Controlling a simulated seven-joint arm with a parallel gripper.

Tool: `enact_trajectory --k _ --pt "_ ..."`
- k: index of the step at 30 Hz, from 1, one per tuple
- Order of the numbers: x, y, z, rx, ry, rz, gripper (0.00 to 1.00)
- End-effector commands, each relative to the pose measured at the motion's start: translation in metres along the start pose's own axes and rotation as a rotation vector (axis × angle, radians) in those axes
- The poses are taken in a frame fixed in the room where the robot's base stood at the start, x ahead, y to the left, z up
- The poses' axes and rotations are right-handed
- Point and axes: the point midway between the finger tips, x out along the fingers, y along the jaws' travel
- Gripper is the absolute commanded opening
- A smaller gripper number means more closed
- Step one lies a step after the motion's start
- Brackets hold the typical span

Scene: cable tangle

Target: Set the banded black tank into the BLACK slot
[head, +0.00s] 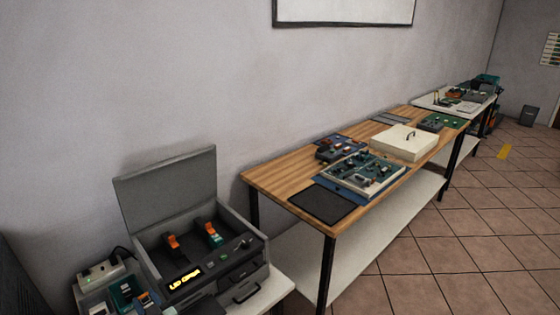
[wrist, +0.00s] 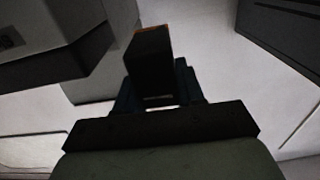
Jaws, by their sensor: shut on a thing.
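In the wrist view my gripper (wrist: 155,98) is shut on a dark block with a thin orange-brown top edge (wrist: 152,62), which I take to be the banded black tank. Its bands cannot be made out in this dim view. In the head view a grey machine (head: 235,272) stands at the lower left with its lid (head: 170,190) raised. Two orange-marked parts stand inside it, one dark (head: 173,248) and one green (head: 212,233). Its front display reads roughly "LID OPEN" in yellow. I cannot tell which slot is BLACK. My gripper does not show in the head view.
A tray of small coloured units (head: 125,292) and a pale box with a green light (head: 100,270) stand left of the machine. A wooden bench (head: 275,178) with circuit boards and a cream box (head: 404,142) runs to the right. Pale and dark casings (wrist: 50,40) crowd the wrist view's upper left.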

Motion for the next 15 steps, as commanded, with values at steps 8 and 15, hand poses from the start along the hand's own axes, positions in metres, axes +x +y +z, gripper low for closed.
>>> enact_trajectory --k 8,15 --pt "0.026 0.062 -0.038 0.000 0.002 0.052 0.07" --pt "0.032 0.127 -0.060 0.000 0.002 0.124 0.07"
